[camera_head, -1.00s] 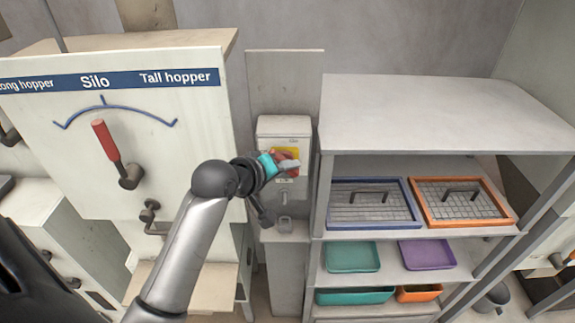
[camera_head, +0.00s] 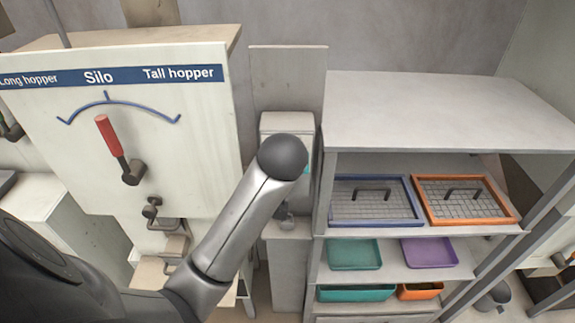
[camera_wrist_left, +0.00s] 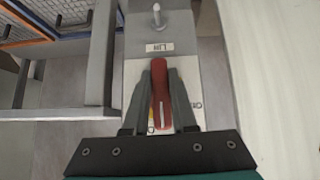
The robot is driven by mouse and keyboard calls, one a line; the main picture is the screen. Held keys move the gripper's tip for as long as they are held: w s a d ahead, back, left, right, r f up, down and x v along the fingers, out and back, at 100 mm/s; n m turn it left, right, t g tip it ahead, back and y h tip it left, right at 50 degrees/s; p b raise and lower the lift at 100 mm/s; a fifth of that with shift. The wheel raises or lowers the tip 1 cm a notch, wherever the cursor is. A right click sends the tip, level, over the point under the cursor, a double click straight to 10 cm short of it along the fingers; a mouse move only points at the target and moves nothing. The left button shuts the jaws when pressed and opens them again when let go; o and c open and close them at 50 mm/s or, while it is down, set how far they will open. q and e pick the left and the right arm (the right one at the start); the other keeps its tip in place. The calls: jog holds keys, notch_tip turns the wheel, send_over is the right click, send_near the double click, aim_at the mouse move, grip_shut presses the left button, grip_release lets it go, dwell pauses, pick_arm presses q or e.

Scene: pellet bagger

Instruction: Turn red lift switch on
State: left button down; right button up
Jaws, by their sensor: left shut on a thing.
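The red lift switch (camera_wrist_left: 160,82) is on the front of a grey box (camera_wrist_left: 188,28) in the left wrist view, beside a label that appears to read "Lift" upside down. My left gripper (camera_wrist_left: 160,80) has its two dark fingers closed on either side of the red handle. In the head view the grey box (camera_head: 287,122) stands between the silo panel and the shelf. My left arm's dark round joint covers the switch and the gripper there. My right gripper does not show.
The silo panel (camera_head: 55,150) with a red-handled lever (camera_head: 108,135) stands left of the box. A grey shelf unit (camera_head: 440,105) stands close on the right, holding a blue-framed screen (camera_head: 345,222), an orange-framed screen (camera_head: 515,215) and several trays.

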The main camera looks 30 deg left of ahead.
pick_arm(q)
jog(key=shift+w+a+r, duration=0.15)
jog(key=shift+a+r, duration=0.05)
jog(key=shift+r, duration=0.25)
jog(key=c, duration=0.8)
grip_release()
jog(key=shift+o, duration=0.4)
jog(key=shift+f, duration=0.25)
jog(key=shift+d+r, duration=0.1)
jog(key=shift+r, duration=0.05)
